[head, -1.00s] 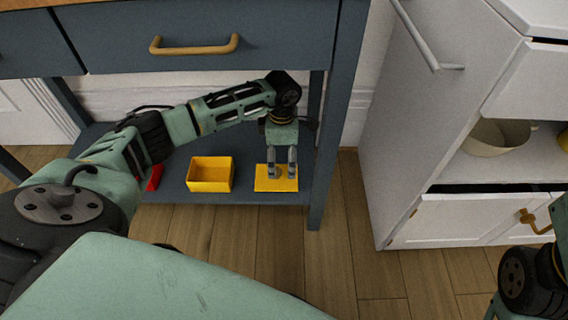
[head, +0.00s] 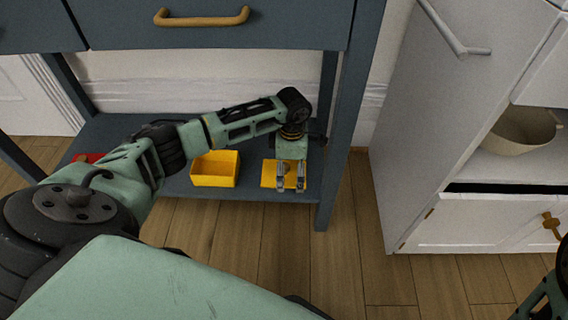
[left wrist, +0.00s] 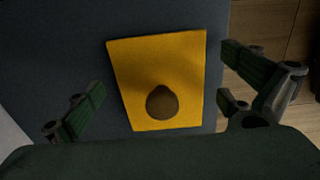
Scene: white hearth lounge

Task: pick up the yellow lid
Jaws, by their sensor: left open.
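The yellow lid (head: 268,174) lies flat on the lower shelf of the blue-grey table, towards its right end. In the left wrist view the lid (left wrist: 160,65) is a yellow plate with a round dark knob (left wrist: 162,102) near its lower edge. My left gripper (head: 290,185) is open above the lid. Its fingers (left wrist: 165,105) stand apart on either side of the lid in the left wrist view, and the knob lies between them. I cannot tell how high the fingertips are above the lid. My right gripper is not in view; only part of that arm shows at lower right.
A yellow open box (head: 215,170) stands on the shelf (head: 255,192) left of the lid. A red object (head: 88,158) is partly hidden behind my left arm. A table leg (head: 340,130) rises close on the right. A white cabinet (head: 430,120) holds a bowl (head: 520,135).

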